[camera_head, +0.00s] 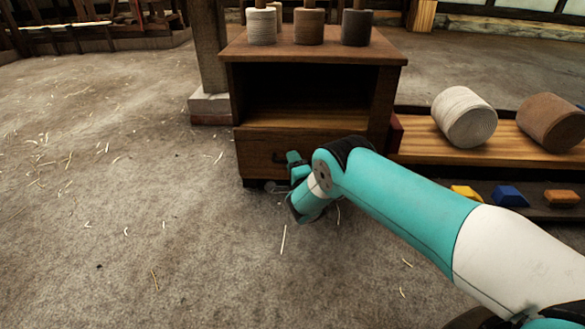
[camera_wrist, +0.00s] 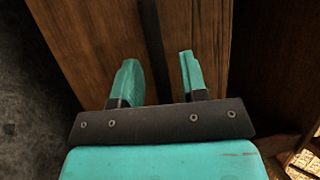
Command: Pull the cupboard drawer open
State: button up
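The wooden cupboard (camera_head: 312,50) stands at the top middle of the head view, with an open shelf space above its drawer (camera_head: 256,148). The drawer front looks flush with the cupboard. A dark handle (camera_head: 279,157) shows on it, partly hidden by my gripper (camera_head: 294,169). In the wrist view, my gripper (camera_wrist: 160,80) has its two teal fingers apart in front of brown wood. A dark bar (camera_wrist: 153,45), which looks like the handle, runs between the fingers with gaps on both sides. I cannot tell how deep the fingers reach past it.
A low wooden rack (camera_head: 440,145) at the right holds two big rolls, with coloured blocks below. A post (camera_head: 208,60) stands left. The straw-strewn floor in front is clear.

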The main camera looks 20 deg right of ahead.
jog(key=shift+w, duration=0.15)
grip_shut()
jog(key=shift+a+r, duration=0.1)
